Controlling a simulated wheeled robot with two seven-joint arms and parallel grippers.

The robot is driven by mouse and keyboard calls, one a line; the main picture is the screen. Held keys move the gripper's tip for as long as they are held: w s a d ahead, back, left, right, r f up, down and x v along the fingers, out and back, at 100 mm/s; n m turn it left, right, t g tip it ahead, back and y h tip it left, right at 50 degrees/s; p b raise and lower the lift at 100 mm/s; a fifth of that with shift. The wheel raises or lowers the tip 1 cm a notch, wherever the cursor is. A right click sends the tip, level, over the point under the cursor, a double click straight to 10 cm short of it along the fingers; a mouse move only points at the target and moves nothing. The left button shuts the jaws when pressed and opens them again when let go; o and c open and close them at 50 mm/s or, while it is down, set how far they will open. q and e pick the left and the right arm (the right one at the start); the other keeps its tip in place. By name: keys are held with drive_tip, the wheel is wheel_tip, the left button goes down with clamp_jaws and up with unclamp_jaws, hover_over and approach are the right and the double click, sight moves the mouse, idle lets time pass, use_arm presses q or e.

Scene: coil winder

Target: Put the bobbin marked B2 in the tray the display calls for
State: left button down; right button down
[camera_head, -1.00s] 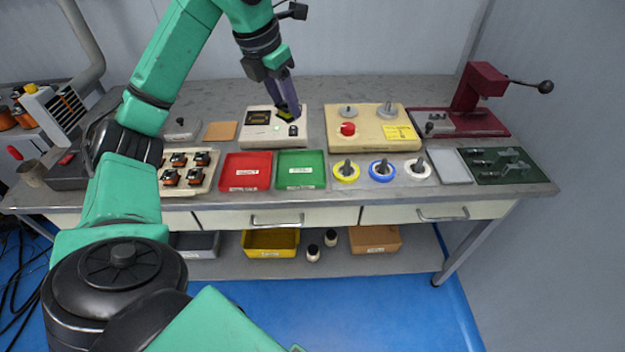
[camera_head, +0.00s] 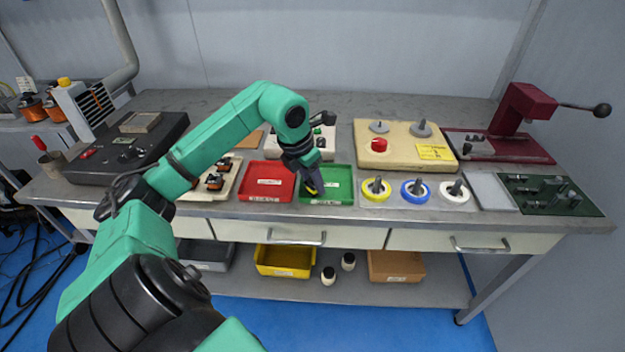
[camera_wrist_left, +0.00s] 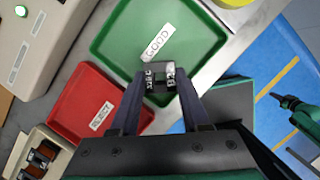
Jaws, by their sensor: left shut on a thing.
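My left gripper (camera_head: 313,190) is shut on a small bobbin and points down over the green tray (camera_head: 340,178). In the left wrist view the bobbin (camera_wrist_left: 158,76) sits between the fingertips, with a marking that seems to read B2. Behind it lies the green tray (camera_wrist_left: 195,48), labelled GOOD; whether the bobbin touches the tray floor I cannot tell. The red tray (camera_head: 266,174) is just left of it, with a label that seems to read REJECT. My arm hides most of the cream tester (camera_head: 327,137) and its display.
A beige holder with other bobbins (camera_head: 215,182) stands left of the red tray. Yellow, blue and white rings (camera_head: 415,191) with posts lie to the right. A cream panel with a red button (camera_head: 400,148) and a dark red press (camera_head: 510,125) stand behind.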

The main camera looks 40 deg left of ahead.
use_arm(q)
drive_tip(key=shift+f, duration=0.25)
drive_tip(key=c, duration=0.7)
unclamp_jaws()
drive_tip(key=shift+a+r, duration=0.1)
drive_tip(key=shift+o, duration=0.2)
use_arm(e)
drive_tip(key=shift+a+f, duration=0.15)
drive_tip(key=shift+a, duration=0.25)
use_arm(q)
drive_tip(key=shift+r, duration=0.35)
drive_tip(key=p+v, duration=0.1)
drive_tip(key=v, duration=1)
drive_tip(key=shift+r, duration=0.3)
use_arm(e)
drive_tip(key=shift+d+r, duration=0.35)
drive_tip(key=shift+r, duration=0.25)
use_arm(q)
drive_tip(key=shift+s, duration=0.15)
